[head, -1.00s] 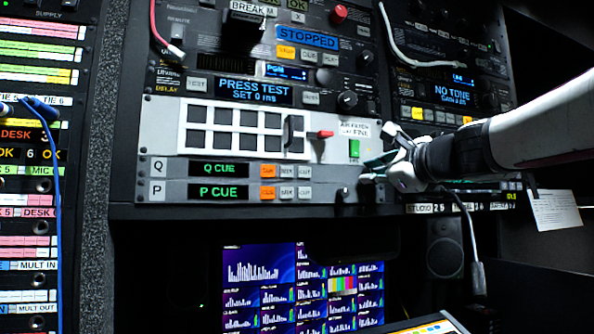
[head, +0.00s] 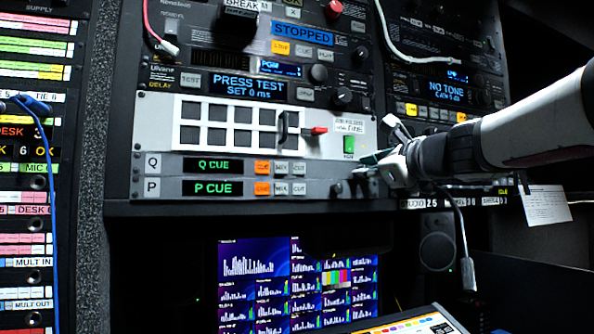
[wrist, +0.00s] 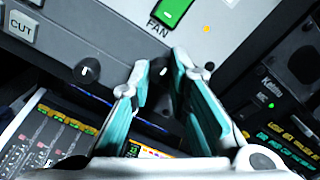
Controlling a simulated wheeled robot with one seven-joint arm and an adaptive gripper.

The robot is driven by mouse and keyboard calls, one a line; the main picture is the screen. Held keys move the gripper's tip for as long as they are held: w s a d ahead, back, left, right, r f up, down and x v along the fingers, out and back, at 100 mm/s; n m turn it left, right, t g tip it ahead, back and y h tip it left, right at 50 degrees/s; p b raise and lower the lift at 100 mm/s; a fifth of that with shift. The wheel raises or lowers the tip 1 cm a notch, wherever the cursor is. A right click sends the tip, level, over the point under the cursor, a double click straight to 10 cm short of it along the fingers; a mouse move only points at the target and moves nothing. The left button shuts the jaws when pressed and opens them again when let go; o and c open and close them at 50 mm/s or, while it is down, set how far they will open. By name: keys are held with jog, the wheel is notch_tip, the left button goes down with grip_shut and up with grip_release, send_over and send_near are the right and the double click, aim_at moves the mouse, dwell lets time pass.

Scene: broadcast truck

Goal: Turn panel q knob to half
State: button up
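The Q panel (head: 225,166) is the upper of two grey strips with green displays, reading Q CUE; the P panel (head: 150,188) lies just below. My gripper (head: 368,165) is at the right end of these strips. In the wrist view my open gripper (wrist: 160,84) has its teal-padded fingers on either side of a small dark knob (wrist: 161,68) with a pale mark, which looks like the Q row's knob. Whether the pads touch it I cannot tell. A second dark knob (wrist: 88,70), seemingly the P row's, sits left of the fingers. In the head view the gripper partly hides the Q knob.
A green FAN switch (wrist: 171,12) sits just above the fingertips, and also shows in the head view (head: 349,144). A red-tipped lever (head: 318,131) is further left. A dangling cable (head: 464,240) hangs below my wrist. Lit screens (head: 290,285) stand beneath the rack.

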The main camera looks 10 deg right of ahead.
jog(key=o, duration=0.4)
jog(key=v, duration=1.2)
